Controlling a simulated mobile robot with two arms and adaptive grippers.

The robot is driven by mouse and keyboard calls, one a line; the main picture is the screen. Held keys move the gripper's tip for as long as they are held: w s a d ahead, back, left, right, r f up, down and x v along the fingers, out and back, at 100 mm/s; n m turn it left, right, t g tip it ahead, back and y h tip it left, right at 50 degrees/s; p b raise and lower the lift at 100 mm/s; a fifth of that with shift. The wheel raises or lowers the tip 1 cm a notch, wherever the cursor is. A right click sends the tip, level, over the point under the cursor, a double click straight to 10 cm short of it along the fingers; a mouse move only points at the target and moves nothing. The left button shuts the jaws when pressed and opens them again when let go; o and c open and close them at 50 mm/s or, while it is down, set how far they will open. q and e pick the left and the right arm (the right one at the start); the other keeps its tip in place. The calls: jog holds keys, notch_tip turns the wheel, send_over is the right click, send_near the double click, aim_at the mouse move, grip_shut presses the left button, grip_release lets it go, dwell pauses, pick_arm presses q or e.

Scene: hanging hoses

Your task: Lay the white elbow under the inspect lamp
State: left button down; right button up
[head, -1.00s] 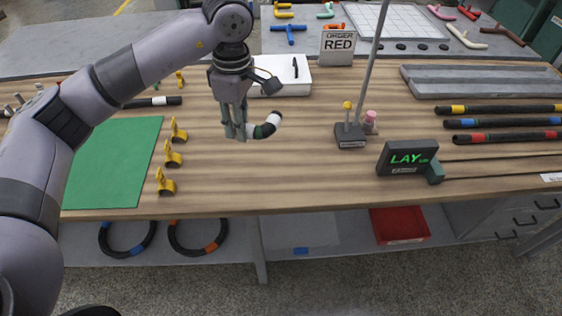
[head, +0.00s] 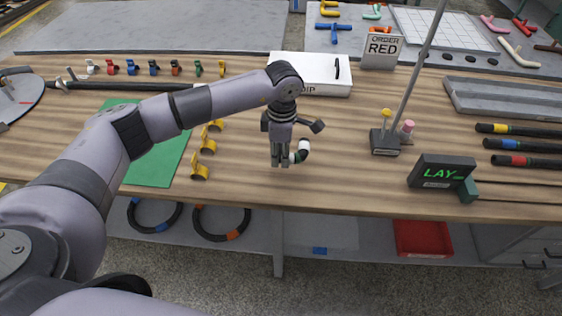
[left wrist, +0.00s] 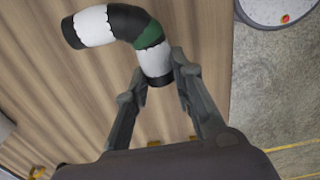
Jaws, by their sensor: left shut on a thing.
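My left gripper (head: 280,163) is shut on one white end of a bent elbow (head: 304,148), over the bench's front part. In the left wrist view the elbow (left wrist: 105,25) has white bands, a green band and black parts. Its free black end points away from the fingers. I cannot tell how high it is above the wood. To its right stands a thin pole (head: 420,70) on a dark base (head: 385,141), with a yellow knob and a pink piece. No lamp head shows. My right gripper is not in view.
A green mat (head: 155,160) and yellow clips (head: 200,173) lie left of the gripper. A dark LAY display (head: 440,171) stands right of the pole base. A white box (head: 310,72) and ORDER RED sign (head: 381,50) are behind. Wood between elbow and base is clear.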

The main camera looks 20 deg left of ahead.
aim_at(281, 172)
pick_arm(q)
jog(key=shift+f, duration=0.6)
notch_tip(281, 172, down, 4)
jog(key=shift+r+p, duration=0.25)
jog(key=shift+p, duration=0.1)
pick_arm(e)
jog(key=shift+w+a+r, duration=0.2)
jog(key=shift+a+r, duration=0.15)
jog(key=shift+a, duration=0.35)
pick_arm(q)
jog(key=shift+f, duration=0.15)
jog(key=c, duration=1.4)
grip_release()
jog(key=shift+o, duration=0.2)
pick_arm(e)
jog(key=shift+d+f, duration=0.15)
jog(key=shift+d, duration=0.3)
